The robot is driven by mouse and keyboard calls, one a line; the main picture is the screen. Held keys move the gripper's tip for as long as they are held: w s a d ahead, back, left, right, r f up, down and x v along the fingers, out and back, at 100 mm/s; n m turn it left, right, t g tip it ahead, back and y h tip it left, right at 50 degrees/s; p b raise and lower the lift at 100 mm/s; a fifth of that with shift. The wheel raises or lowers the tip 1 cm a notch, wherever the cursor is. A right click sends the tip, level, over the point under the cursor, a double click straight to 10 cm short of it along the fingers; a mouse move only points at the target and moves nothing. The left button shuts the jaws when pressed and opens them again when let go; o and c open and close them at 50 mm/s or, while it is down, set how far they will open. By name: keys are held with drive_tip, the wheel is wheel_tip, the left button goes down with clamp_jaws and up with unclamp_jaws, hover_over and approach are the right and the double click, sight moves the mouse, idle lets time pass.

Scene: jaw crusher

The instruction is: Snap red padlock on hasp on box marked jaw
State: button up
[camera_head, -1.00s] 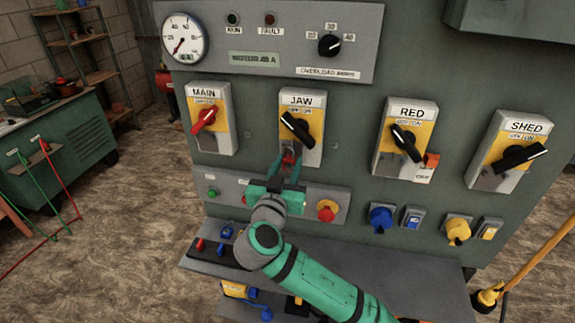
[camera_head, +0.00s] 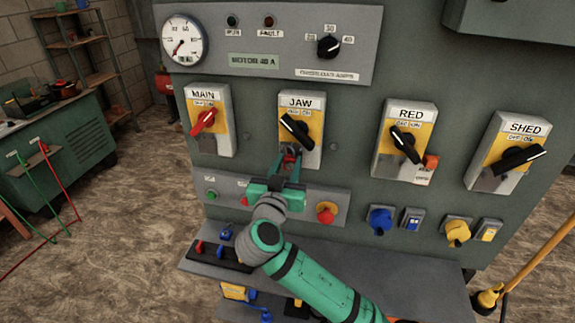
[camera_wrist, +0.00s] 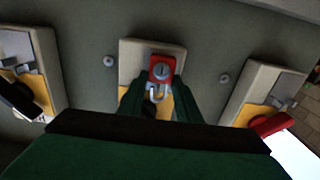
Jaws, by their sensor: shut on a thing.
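The box marked JAW (camera_head: 312,103) is on the panel, with a black handle (camera_head: 297,131) turned diagonally on a yellow plate. It also shows in the wrist view (camera_wrist: 127,57), upside down. My gripper (camera_head: 290,158) is at the lower part of this box, its fingers shut on the red padlock (camera_wrist: 162,68). The padlock's body faces the wrist camera and its shackle (camera_wrist: 154,95) points towards the handle. The grey hasp is mostly hidden behind the padlock and fingers. I cannot tell whether the shackle is through it or closed.
A red button (camera_head: 326,212) projects below. A grey shelf (camera_head: 395,290) with small items lies under my arm.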

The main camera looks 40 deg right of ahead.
drive_tip(key=shift+w+d+r, duration=0.2)
drive_tip(key=shift+d+r, duration=0.15)
drive_tip(key=shift+d, duration=0.2)
drive_tip(key=shift+r, duration=0.4)
idle(0.5)
drive_tip(key=shift+a+f, duration=0.1)
drive_tip(key=shift+f, duration=0.15)
drive_tip(key=shift+s+f, duration=0.1)
drive_tip(key=shift+f, duration=0.3)
drive_tip(key=shift+v, duration=1.9)
drive_tip(key=shift+f, duration=0.1)
drive_tip(key=shift+w+d, duration=0.4)
drive_tip(key=shift+w, duration=0.2)
drive_tip(key=shift+x, duration=0.85)
idle(1.0)
